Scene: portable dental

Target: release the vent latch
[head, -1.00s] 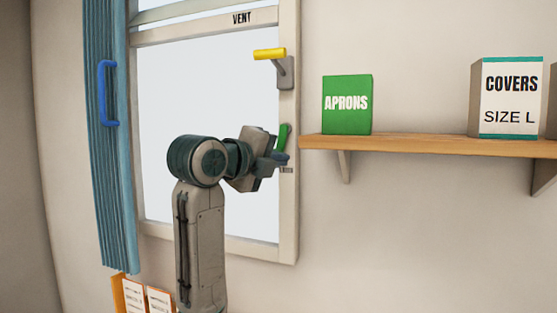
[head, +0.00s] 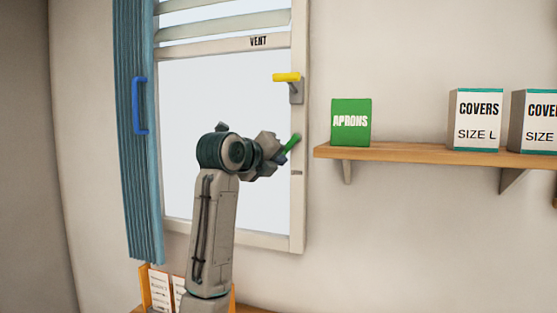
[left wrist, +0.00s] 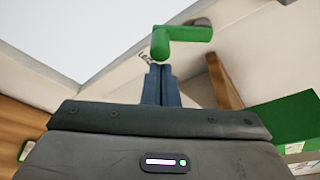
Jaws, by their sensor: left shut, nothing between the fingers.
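A green lever handle (head: 292,142) is on the right side of the window frame, tilted up to the right. A yellow lever handle (head: 287,77) is higher on the same frame side, below the word VENT (head: 258,41). My left gripper (head: 282,156) is at the green handle, its fingers partly hidden in the head view. In the left wrist view its blue-grey fingers (left wrist: 160,70) are shut and empty. Their tips lie just below the L-shaped green handle (left wrist: 182,34); I cannot tell whether they touch it. My right gripper is not in view.
A shelf (head: 430,153) right of the window holds a green APRONS box (head: 351,122) and COVERS boxes (head: 475,120). A blue curtain (head: 138,190) with a blue handle (head: 139,106) hangs at the left. An orange holder (head: 146,285) with cards stands below.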

